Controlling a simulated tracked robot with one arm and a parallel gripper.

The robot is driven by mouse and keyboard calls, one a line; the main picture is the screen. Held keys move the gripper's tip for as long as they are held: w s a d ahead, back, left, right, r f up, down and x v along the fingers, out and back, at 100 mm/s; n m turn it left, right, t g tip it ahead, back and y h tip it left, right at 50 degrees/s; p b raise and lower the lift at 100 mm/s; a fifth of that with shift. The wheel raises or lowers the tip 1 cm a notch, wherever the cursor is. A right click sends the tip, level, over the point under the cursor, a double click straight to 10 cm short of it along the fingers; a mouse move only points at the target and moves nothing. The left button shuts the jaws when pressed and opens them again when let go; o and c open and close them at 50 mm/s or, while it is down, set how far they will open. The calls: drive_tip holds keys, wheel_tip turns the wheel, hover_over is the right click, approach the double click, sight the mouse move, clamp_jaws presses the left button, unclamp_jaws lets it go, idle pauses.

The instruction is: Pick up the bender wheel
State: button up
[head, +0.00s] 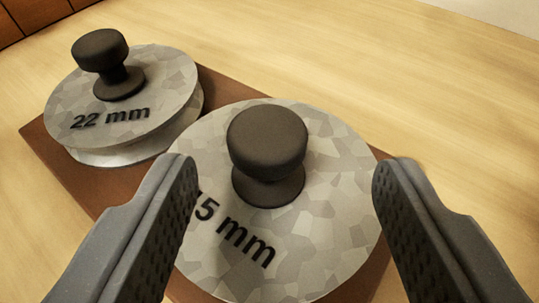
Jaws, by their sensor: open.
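A grey mottled bender wheel (325,225) with a dark knob (267,140) on top lies in the middle of the head view. Its black lettering reads "5 mm", with the first character partly hidden by my left finger. A second bender wheel (165,95), marked "22 mm" and with its own dark knob (100,55), lies at the upper left. My gripper (283,172) is open, with one finger on each side of the nearer wheel's knob. Both fingers are apart from that knob, and nothing is between them except the view of the wheel and knob.
Both wheels rest on a reddish-brown board (60,165) on a light wooden table (420,90). The table is clear to the right and behind. A brown wooden panel (25,15) and a pale area (500,12) show at the top corners.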

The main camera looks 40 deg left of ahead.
sight(269, 138)
drive_tip(key=x, duration=0.3)
drive_tip(key=shift+w+a, duration=0.15)
drive_tip(key=shift+a, duration=0.4)
drive_tip(key=shift+w+a+f, duration=0.25)
drive_tip(key=shift+w+f, duration=0.05)
drive_tip(key=shift+w, duration=0.25)
clamp_jaws()
drive_tip(key=shift+r, duration=0.15)
